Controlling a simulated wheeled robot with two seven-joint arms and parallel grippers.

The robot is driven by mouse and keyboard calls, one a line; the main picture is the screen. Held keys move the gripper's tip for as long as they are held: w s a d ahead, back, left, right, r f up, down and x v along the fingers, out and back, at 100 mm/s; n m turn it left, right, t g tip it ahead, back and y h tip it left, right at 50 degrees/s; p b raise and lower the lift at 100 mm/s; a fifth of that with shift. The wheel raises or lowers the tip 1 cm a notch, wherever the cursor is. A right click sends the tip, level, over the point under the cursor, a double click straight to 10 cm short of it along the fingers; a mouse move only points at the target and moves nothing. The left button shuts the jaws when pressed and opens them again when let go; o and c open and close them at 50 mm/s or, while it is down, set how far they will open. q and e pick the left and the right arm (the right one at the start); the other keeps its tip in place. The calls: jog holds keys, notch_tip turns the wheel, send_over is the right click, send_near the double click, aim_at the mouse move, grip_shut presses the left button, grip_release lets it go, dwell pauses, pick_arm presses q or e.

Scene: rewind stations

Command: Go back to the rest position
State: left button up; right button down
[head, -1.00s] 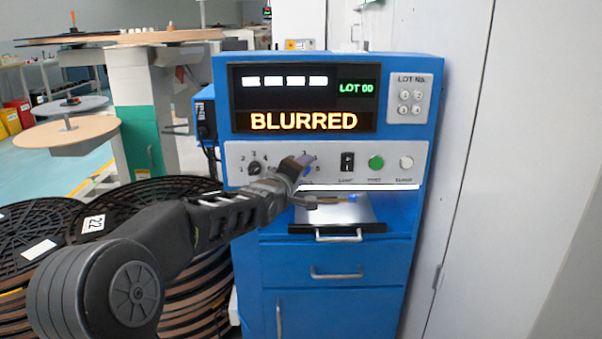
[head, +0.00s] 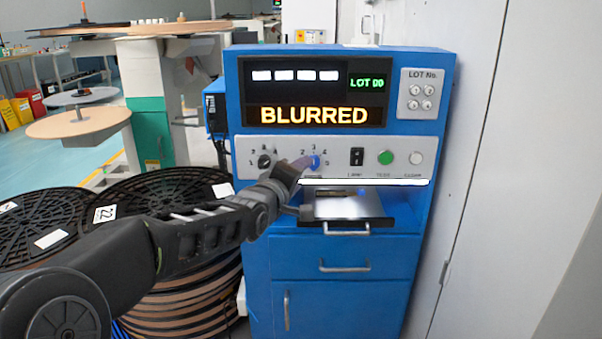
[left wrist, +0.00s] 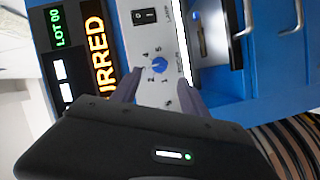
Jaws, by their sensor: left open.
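My left gripper (head: 298,172) is in front of the left part of the control panel (head: 340,157) on the blue machine (head: 262,230). In the left wrist view its two fingers (left wrist: 158,92) are spread and empty. A blue knob (left wrist: 158,65) with numbers around it lies beyond the fingertips, seen between them and apart from them. In the head view the same knob (head: 315,162) shows just right of the gripper. The display (head: 314,116) reads BLURRED, with LOT 00 in green. My right gripper is not in view.
Below the panel a tray (head: 385,222) with a handle sticks out. Stacked reels (head: 185,190) stand at the left, under my arm. A pale wall (head: 480,190) stands close at right. A round table (head: 75,122) is farther back at left.

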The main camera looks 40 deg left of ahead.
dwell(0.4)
pick_arm(q)
jog(key=s+d+f+m+g+h, duration=0.15)
jog(key=d+f+m, duration=0.35)
jog(key=f, duration=0.6)
jog(key=d+f+m+g+h, duration=0.25)
jog(key=d+f, duration=0.55)
jog(key=f, duration=0.4)
jog(key=d+f+m+g+h, duration=0.15)
jog(key=d+f+m, duration=0.35)
jog(key=f, duration=0.6)
jog(key=s+d+f+m+g+h, duration=0.1)
jog(key=s+d+f+g, duration=0.3)
jog(key=s+d+f, duration=0.7)
jog(key=s+d+f+m+g+h, duration=0.15)
jog(key=s+d+f+g, duration=0.35)
jog(key=s+d+f, duration=0.6)
jog(key=s+r+p, duration=0.2)
jog(key=r+p, duration=1.2)
jog(key=s+r+p, duration=0.3)
jog(key=r+p, duration=1.2)
jog(key=shift+r+h, duration=0.2)
jog(key=shift+h, duration=0.1)
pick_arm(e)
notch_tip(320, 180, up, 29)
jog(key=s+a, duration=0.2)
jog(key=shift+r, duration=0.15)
